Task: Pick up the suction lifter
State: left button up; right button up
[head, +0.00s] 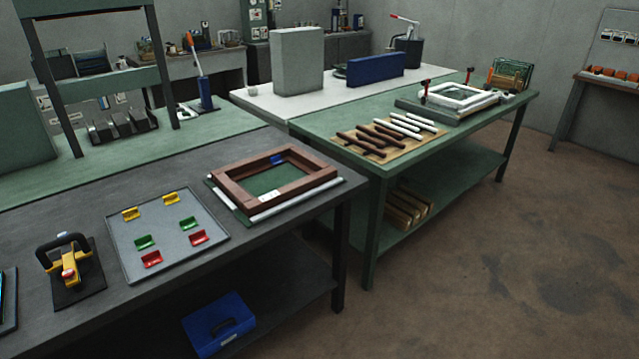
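The suction lifter (68,262) stands at the left of the dark grey table in the head view. Neither of my grippers shows in the head view.
Right of the lifter lies a grey tray (185,258) with yellow, green and red clips. Beyond it is a brown frame (213,186). A blue toolbox (218,324) sits on the shelf below. Green tables stand behind; the floor (480,270) at right is clear.

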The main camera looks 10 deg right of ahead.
aim_at(81, 262)
jog(key=j+u, duration=1)
jog(key=i+j+u, duration=0.15)
jog(key=j+u, duration=0.15)
jog(key=u, duration=0.2)
